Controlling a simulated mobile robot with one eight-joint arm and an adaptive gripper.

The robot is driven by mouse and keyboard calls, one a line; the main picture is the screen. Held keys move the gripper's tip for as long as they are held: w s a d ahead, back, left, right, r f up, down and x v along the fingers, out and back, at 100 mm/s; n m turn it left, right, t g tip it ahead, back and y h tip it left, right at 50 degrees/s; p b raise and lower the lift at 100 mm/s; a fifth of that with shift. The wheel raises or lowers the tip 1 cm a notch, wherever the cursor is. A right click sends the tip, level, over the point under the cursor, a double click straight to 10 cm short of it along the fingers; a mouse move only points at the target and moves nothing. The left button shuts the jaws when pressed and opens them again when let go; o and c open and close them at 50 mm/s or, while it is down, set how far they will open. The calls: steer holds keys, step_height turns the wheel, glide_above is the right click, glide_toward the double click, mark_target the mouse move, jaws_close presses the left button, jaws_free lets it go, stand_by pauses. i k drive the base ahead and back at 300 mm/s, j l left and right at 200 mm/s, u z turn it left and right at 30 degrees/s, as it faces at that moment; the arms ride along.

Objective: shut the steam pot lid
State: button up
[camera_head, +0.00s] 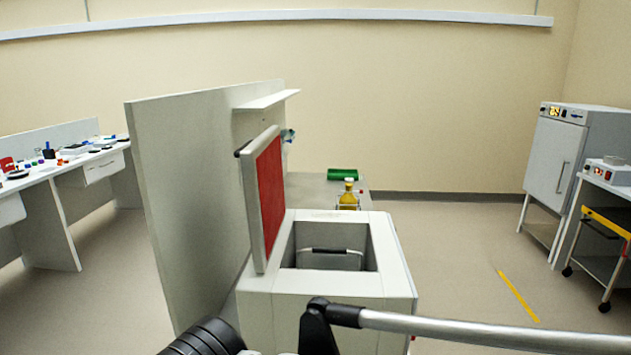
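The steam pot (315,282) is a white box in the middle of the view, with a square opening in its top. Its lid (268,200) stands upright at the left edge of the opening, so the pot is open. The lid has a red inner face turned to the right and a pale rim. A grey container with a dark handle (330,251) shows down inside the opening. My gripper is not in view; only dark parts and a grey tube show at the bottom edge, in front of the pot.
A tall grey panel (190,200) stands close to the left of the lid. Behind the pot, a bench holds a yellow bottle (348,196) and a green roll (342,174). A cabinet (555,155) stands at right. Floor between pot and cabinet is clear.

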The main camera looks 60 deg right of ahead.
mark_target(260, 158)
steer(key=i+z, duration=0.2)
steer(key=z, duration=0.2)
steer(key=i+j+z, duration=0.15)
steer(key=z, duration=0.3)
steer(key=i+j+z, duration=0.2)
steer(key=z, duration=0.2)
steer(key=i+j+z, duration=0.15)
steer(key=z, duration=0.3)
steer(key=i+j+z, duration=0.1)
steer(key=j+z, duration=0.3)
